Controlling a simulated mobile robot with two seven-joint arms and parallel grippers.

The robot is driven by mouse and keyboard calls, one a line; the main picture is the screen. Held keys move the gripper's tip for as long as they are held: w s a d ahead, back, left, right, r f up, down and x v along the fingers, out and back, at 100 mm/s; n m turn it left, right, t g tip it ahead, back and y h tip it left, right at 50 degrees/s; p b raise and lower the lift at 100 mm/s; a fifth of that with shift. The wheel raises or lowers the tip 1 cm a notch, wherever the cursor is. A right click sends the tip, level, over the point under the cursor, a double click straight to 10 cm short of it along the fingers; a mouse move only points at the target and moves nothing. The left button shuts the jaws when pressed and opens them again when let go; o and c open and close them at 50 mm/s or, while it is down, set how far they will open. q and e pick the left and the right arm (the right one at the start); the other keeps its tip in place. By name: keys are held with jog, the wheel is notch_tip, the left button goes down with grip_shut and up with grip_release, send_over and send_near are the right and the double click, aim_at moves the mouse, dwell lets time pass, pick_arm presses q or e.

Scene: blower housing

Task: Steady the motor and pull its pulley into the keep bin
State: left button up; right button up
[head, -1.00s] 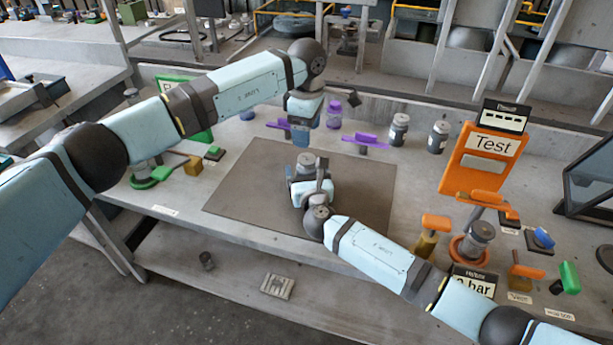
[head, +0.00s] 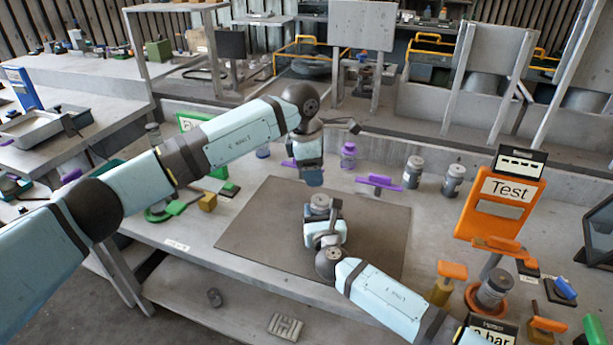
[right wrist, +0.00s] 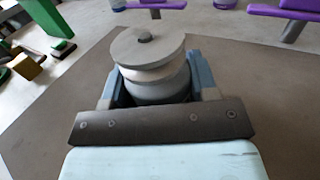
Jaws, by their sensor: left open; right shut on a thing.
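The motor (head: 320,203) stands upright on the dark mat. In the right wrist view it has a flat grey disc, the pulley (right wrist: 146,47), on top, with a small dark stub at its centre. My right gripper (head: 322,222) is shut around the motor body from the near side; its two blue fingers flank the body below the pulley in the right wrist view (right wrist: 152,90). My left gripper (head: 310,180) is open and empty, pointing down a little above and behind the motor. I cannot make out which container is the keep bin; my left arm hides part of the green-signed area.
The dark mat (head: 260,235) is bare around the motor. A purple-handled stand (head: 379,182), a purple-topped jar (head: 348,156) and two grey jars stand behind it. An orange Test board (head: 500,205) stands right. A green sign (head: 190,122) stands left, near a yellow block (head: 208,201).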

aim_at(321, 198)
pick_arm(q)
jog(key=f+n, duration=0.1)
jog(key=f, duration=0.2)
jog(key=d+f+n+h, duration=0.1)
jog(key=f, duration=0.1)
jog(key=f+n+t+h, duration=0.1)
jog(key=f+n, duration=0.1)
jog(key=f, duration=0.1)
jog(key=shift+w+d+f, duration=0.2)
jog(key=shift+w+f, duration=0.15)
jog(key=c, duration=0.8)
jog(key=shift+r, duration=0.25)
dwell(0.4)
jog(key=shift+r, duration=0.9)
